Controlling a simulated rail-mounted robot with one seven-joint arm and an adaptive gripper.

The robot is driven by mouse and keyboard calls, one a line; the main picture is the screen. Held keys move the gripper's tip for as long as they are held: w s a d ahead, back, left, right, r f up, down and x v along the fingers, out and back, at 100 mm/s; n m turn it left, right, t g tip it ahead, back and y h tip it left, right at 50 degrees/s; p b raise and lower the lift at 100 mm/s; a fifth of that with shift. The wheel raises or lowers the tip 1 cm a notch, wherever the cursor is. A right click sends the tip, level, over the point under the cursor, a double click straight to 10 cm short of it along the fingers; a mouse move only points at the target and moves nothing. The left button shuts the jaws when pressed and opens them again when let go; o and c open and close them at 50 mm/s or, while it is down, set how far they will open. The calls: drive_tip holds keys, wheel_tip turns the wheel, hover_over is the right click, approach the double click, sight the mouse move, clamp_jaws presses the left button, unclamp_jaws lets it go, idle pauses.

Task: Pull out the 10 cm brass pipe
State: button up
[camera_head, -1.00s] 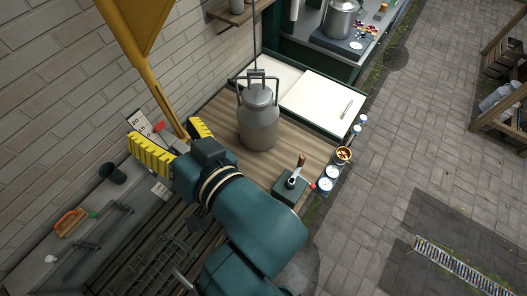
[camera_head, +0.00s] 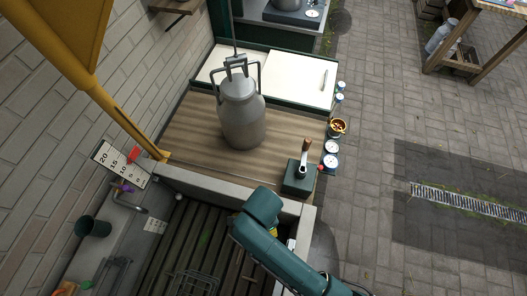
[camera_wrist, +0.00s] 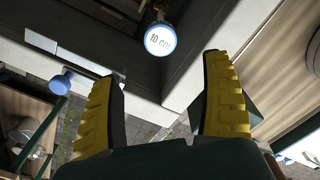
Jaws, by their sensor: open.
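A round white tag with a blue rim, marked "10 cm" (camera_wrist: 160,40), shows at the top middle of the wrist view, beside a grey block edge. A short brassy piece shows just above it; I cannot tell how much of it is the pipe. My gripper (camera_wrist: 160,72) is open, with its yellow ridged fingers wide apart and nothing between them. The tag lies beyond the fingertips, between them in the picture and apart from both. In the head view my arm hides most of the gripper, and I cannot make out the brass pipe there.
A grey metal churn (camera_head: 242,118) stands on the wooden top (camera_head: 190,135). A green box with a lever (camera_head: 302,175) and white-faced round items (camera_head: 331,147) line its right edge. A yellow post (camera_head: 125,115) rises at left. Another blue-ended piece (camera_wrist: 60,84) shows in the wrist view.

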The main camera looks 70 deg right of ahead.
wheel_tip(320, 180, down, 13)
drive_tip(key=shift+w+r+b, duration=0.1)
drive_tip(key=shift+r+b, duration=0.05)
drive_tip(key=shift+b, duration=0.45)
